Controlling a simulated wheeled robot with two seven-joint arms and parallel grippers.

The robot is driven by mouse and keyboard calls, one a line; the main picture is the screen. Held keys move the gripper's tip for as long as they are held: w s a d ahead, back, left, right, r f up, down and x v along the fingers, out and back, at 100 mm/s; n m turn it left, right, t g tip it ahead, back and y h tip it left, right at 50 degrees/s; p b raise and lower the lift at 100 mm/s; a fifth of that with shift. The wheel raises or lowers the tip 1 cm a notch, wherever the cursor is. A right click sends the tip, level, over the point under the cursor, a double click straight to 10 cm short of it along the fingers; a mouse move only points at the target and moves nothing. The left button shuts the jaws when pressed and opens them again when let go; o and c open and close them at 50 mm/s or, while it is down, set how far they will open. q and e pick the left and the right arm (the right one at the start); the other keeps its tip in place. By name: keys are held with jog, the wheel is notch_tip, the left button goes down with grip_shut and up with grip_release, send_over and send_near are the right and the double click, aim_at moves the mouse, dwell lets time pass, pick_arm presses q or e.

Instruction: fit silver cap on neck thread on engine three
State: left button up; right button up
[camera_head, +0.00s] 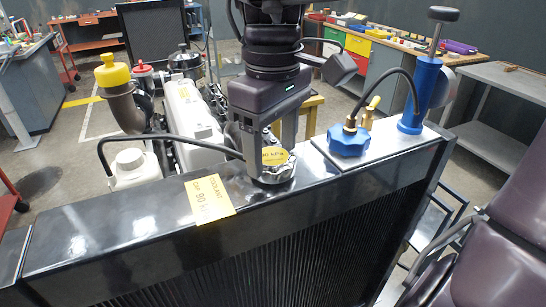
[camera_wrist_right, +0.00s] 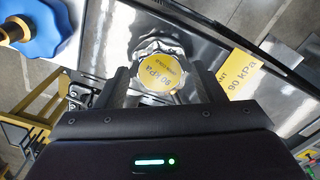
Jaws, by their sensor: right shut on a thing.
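The silver cap (camera_head: 272,172) has a yellow 90 kPa disc on top. It sits level at the neck on the black radiator's top, and the neck thread is hidden beneath it. My right gripper (camera_head: 268,152) points down with one finger on each side of the cap and is shut on it. The cap also shows in the right wrist view (camera_wrist_right: 160,70) between the fingertips (camera_wrist_right: 161,78). I cannot tell how far the cap is seated on the thread. My left gripper is not in view.
A blue knobbed cap (camera_head: 348,140) with a hose and a blue hand pump (camera_head: 424,90) stand right of the neck. A yellow coolant label (camera_head: 208,199) lies to the left. A white bottle (camera_head: 133,168) and yellow-capped filler (camera_head: 112,75) stand behind the radiator top (camera_head: 120,225).

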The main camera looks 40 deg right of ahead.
jog(key=m, duration=0.1)
jog(key=m+b, duration=0.1)
jog(key=shift+f+m+b, duration=0.3)
jog(key=shift+f+m, duration=0.1)
jog(key=shift+o, duration=0.2)
jog(key=shift+s+r+m, duration=0.1)
jog(key=shift+r+m, duration=0.15)
jog(key=shift+m, duration=0.65)
jog(key=m, duration=0.2)
jog(key=shift+m, duration=0.3)
jog(key=shift+c, duration=0.2)
jog(key=o, duration=1.1)
jog(key=shift+m, duration=0.5)
jog(key=o, duration=0.5)
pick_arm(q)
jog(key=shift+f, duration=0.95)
pick_arm(e)
jog(key=shift+c, duration=0.4)
pick_arm(q)
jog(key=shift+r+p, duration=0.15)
jog(key=shift+p, duration=0.25)
pick_arm(e)
jog(key=shift+r, duration=0.2)
